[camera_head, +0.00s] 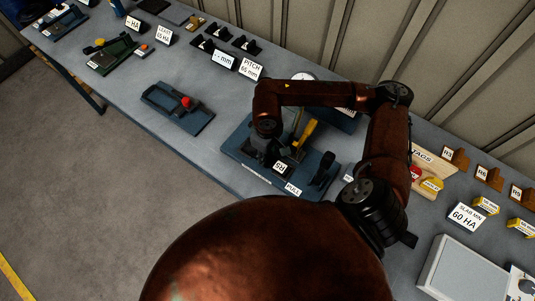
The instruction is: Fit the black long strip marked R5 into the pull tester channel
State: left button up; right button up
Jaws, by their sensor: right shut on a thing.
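The pull tester (317,186), a blue base with a "PULL" card at its front edge, stands mid-bench. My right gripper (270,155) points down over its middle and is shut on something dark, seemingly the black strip. A small white label (280,168), too small to read surely, shows just beside the fingertips. The strip's outline and the channel are mostly hidden by the gripper and dark parts, so I cannot tell whether the strip sits in the channel. My left gripper is out of view.
A yellow-handled lever (303,134) rises behind the gripper. A blue fixture with a red knob (186,102) stands to the left. A wooden tag board (430,190), brown label blocks (488,177) and a grey box (460,270) are at the right. Bare bench lies between the fixtures.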

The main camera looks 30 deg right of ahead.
jog(key=o, duration=1.2)
jog(key=shift+o, duration=0.2)
notch_tip(320, 180, up, 12)
dwell(0.4)
